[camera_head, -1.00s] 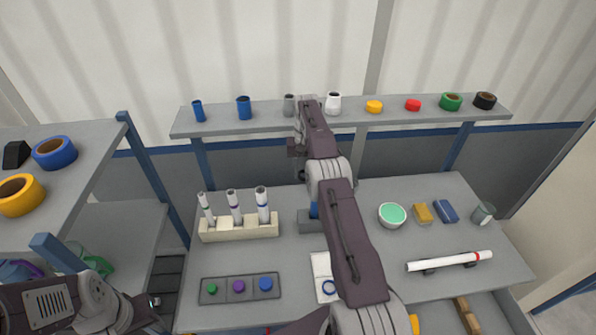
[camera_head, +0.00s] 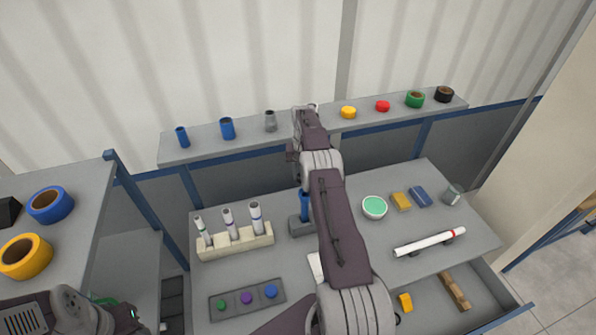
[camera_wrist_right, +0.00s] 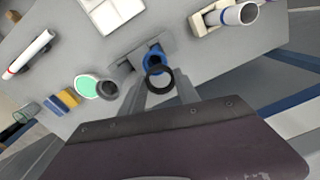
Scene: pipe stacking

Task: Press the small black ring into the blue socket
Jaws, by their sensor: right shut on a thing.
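The small black ring (camera_wrist_right: 159,78) is held between the fingertips of my right gripper (camera_wrist_right: 160,84) in the right wrist view. The blue socket (camera_wrist_right: 153,53) shows just past the ring in that view, and the ring's rim overlaps it in the picture. The gap between them cannot be told. In the head view the blue socket (camera_head: 304,203) stands upright in a grey block (camera_head: 300,229), partly behind my right arm. My right gripper (camera_head: 293,153) is mostly hidden there by its own arm. Only my left arm's links show at the lower left.
A rack with several white tubes (camera_head: 235,243) stands left of the block. A green-filled bowl (camera_head: 374,207) and sponges (camera_head: 401,202) lie right. A white pipe (camera_head: 430,242) rests on supports. The back shelf (camera_head: 290,133) holds rings and fittings. A drawer (camera_head: 485,300) stands open.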

